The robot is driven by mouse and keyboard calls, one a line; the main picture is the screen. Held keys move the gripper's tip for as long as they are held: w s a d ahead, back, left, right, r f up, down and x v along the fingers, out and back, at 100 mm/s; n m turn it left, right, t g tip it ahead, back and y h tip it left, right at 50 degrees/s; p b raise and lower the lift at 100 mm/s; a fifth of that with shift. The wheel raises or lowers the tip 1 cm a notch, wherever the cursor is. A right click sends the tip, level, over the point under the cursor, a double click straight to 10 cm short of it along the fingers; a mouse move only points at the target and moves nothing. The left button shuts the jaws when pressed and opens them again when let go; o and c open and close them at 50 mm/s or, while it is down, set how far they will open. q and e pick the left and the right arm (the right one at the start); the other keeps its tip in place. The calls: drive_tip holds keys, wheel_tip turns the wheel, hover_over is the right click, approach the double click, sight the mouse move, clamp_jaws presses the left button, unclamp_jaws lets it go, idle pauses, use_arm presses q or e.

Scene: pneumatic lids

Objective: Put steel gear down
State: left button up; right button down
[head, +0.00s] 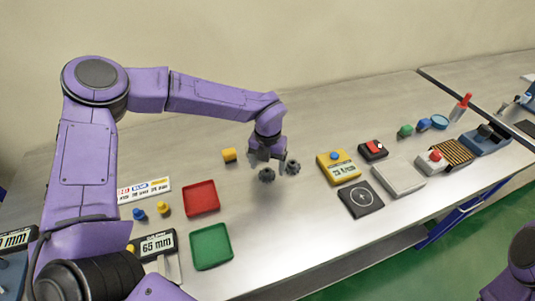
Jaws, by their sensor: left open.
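My left gripper (267,158) points down over the middle of the steel bench, and its jaws are open. Two small dark grey, gear-like pieces show right at it. One gear (267,175) is just below the fingers, and the other gear (292,167) is just to their right. Which of them is the steel gear I cannot tell. Whether the fingers touch either gear is too small to see. Only a purple part of my right arm shows at the lower right edge; its gripper is out of view.
A yellow box with a blue button (338,168), a black square pad (361,199) and a grey plate (398,178) stand to the right. Bare bench lies in front.

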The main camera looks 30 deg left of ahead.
sight(267, 169)
use_arm(q)
wheel_tip(267, 169, up, 11)
drive_tip(key=b, duration=0.1)
drive_tip(key=shift+b, duration=0.35)
